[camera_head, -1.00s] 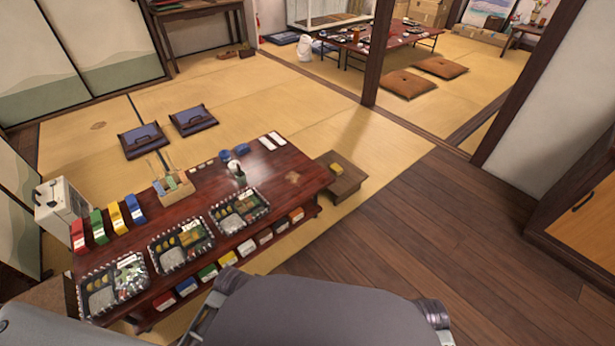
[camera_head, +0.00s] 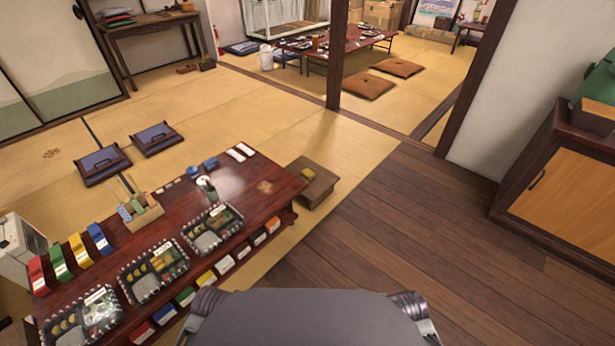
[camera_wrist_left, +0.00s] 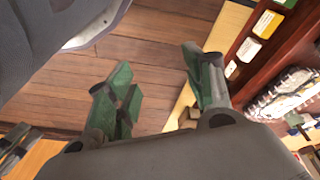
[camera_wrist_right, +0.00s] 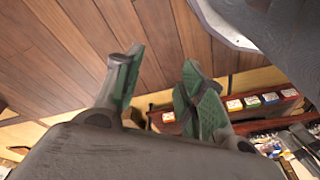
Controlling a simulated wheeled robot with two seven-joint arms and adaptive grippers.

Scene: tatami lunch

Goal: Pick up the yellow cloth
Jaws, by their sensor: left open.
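A small yellow item (camera_head: 309,173), which looks like the yellow cloth, lies on a low wooden stool (camera_head: 318,190) at the right end of the long low table. It is too small to make out folds. Neither gripper shows in the head view. In the left wrist view my left gripper (camera_wrist_left: 158,78) is open and empty, with wooden floor between its green fingers. In the right wrist view my right gripper (camera_wrist_right: 163,62) is open and empty, its fingers apart over the floor. The yellow item shows in neither wrist view.
The dark red low table (camera_head: 235,185) holds lunch boxes (camera_head: 153,270), colored packets (camera_head: 79,250) and a wooden holder (camera_head: 142,212), with small boxes on its lower shelf. A wooden cabinet (camera_head: 562,180) stands at the right. The plank floor (camera_head: 420,240) between is clear.

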